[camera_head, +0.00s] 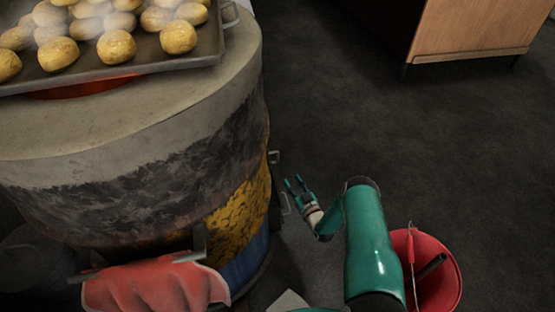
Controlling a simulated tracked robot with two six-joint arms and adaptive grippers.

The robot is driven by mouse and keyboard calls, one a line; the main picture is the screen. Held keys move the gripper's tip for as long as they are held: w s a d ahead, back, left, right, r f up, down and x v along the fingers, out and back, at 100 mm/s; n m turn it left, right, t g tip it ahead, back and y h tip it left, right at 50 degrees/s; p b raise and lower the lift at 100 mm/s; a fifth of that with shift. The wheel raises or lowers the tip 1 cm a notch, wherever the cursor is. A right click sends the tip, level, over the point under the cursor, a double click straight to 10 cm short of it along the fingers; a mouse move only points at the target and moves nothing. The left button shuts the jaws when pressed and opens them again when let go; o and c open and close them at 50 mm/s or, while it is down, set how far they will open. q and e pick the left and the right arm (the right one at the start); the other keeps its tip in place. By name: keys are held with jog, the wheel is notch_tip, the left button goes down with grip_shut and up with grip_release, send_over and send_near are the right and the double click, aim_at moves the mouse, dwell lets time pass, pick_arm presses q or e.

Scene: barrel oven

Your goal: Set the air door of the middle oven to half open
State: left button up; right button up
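One barrel oven (150,155) fills the left side, with a pale rim, dark scorched band, and yellow and blue paint lower down. I cannot tell whether it is the middle one. Two small metal brackets or handles stick out from its right side, an upper one (274,157) and a lower one (285,204). I cannot make out an air door or its setting. My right gripper (294,182) has teal fingers that stand apart, with nothing between them. It is just right of the oven's side, close to the lower bracket in the picture. My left gripper does not show.
A tray (150,64) of steaming potatoes sits on the oven top. A red bucket (440,275) stands right of my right arm. A wooden cabinet (475,28) is at upper right. Dark floor between is clear.

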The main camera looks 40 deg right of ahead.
jog(key=b+x, duration=0.6)
jog(key=x, duration=0.8)
jog(key=shift+w+d+b, duration=0.1)
jog(key=shift+d+b, duration=0.1)
jog(key=shift+b, duration=0.15)
grip_shut()
